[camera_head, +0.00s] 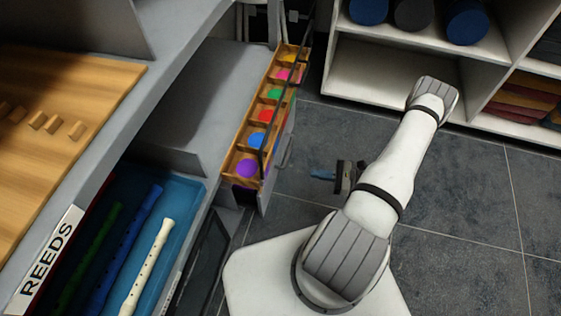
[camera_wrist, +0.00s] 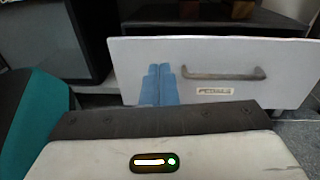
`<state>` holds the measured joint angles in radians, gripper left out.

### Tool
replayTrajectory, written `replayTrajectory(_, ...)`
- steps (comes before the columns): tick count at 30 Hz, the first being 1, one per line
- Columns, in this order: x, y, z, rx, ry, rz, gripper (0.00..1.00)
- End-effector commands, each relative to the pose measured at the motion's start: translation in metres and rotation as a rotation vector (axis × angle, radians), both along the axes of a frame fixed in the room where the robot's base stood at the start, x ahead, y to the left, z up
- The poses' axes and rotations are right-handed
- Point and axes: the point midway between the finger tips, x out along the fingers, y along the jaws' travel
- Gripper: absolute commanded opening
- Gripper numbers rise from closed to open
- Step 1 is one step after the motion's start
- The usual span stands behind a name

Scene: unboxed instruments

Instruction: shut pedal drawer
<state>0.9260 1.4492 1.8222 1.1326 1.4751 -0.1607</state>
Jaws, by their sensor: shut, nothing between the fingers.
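The pedal drawer's pale grey front (camera_wrist: 225,55) fills the upper part of the wrist view, with a grey bar handle (camera_wrist: 225,74) and a "PEDALS" label (camera_wrist: 214,91). A dark space shows behind its top edge, so it appears pulled out. In the head view, a grey front with a handle (camera_head: 284,150) stands out beside the cabinet; I cannot read a label there. My gripper's blue fingers (camera_wrist: 160,85) are shut together and empty, in front of the panel, left of the handle. In the head view my gripper (camera_head: 323,174) points left towards that front; contact cannot be told.
A wooden tray of coloured balls (camera_head: 259,122) lies over the grey front. A blue-lined compartment with flutes (camera_head: 191,190) is at lower left, by a "REEDS" sign (camera_head: 50,262). White shelves (camera_head: 370,78) stand at the back. Tiled floor (camera_head: 470,220) is clear at right.

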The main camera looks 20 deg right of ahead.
Motion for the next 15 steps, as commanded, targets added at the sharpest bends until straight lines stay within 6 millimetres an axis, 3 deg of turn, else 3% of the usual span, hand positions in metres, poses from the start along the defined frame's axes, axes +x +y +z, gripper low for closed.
replayTrajectory(3,-0.006,-0.002,-0.017,0.043,0.013,-0.070,0.00)
replayTrajectory(8,-0.005,0.001,-0.024,0.058,0.017,-0.100,0.00)
replayTrajectory(15,0.015,0.032,-0.025,0.058,0.018,-0.101,0.00)
